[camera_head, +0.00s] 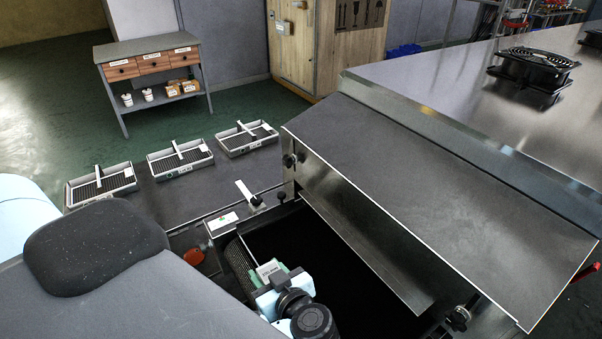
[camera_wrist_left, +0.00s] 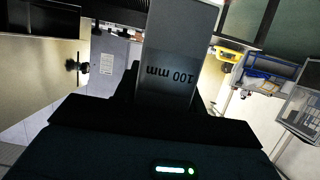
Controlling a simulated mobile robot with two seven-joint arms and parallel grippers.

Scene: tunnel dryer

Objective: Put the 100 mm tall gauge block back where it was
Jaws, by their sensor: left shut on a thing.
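The gauge block (camera_wrist_left: 178,45) fills the upper middle of the left wrist view. It is a grey block marked "100 mm", with the text upside down there. My left gripper (camera_wrist_left: 165,108) is shut on it, with dark fingers around its lower end. In the head view my left gripper (camera_head: 272,278) is low in the middle, over the dark opening beside the raised metal cover. The block is hard to make out there. My right gripper is not in view.
The sloping metal cover (camera_head: 420,190) stands right of the dark opening (camera_head: 310,245). A mesh belt (camera_head: 238,262) and an orange button (camera_head: 194,257) are beside my gripper. Three mesh-bottomed trays (camera_head: 101,186) (camera_head: 180,159) (camera_head: 246,138) stand on the grey surface behind. A fan (camera_head: 533,70) sits on the metal top.

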